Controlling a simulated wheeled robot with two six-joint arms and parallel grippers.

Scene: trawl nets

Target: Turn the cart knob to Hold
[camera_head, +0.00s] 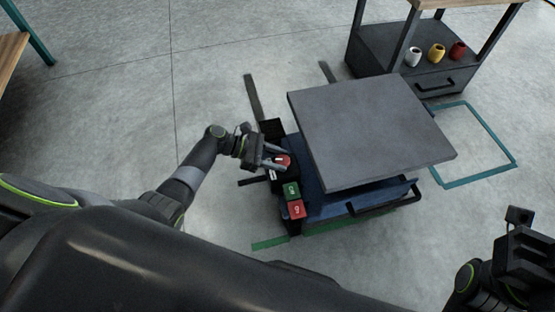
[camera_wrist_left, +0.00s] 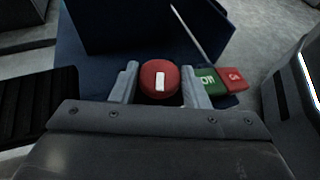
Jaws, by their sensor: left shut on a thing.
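The cart knob (camera_head: 284,160) is a round red knob with a white pointer bar, on the near left corner of the blue cart (camera_head: 328,204). My left gripper (camera_head: 277,161) is shut on the knob, one finger on each side. In the left wrist view the knob (camera_wrist_left: 160,82) sits between the fingertips and its white bar points nearly straight up and down the picture. The small labels around the knob are too small or hidden to read. My right gripper (camera_head: 520,238) is at the lower right, away from the cart; its jaws are unclear.
A green button (camera_head: 291,190) and a red button (camera_head: 297,209) sit close beside the knob. A grey platform (camera_head: 370,125) covers the cart. A dark shelf unit (camera_head: 385,55) with several cups stands behind. A teal floor outline (camera_head: 480,178) lies right. The floor at left is clear.

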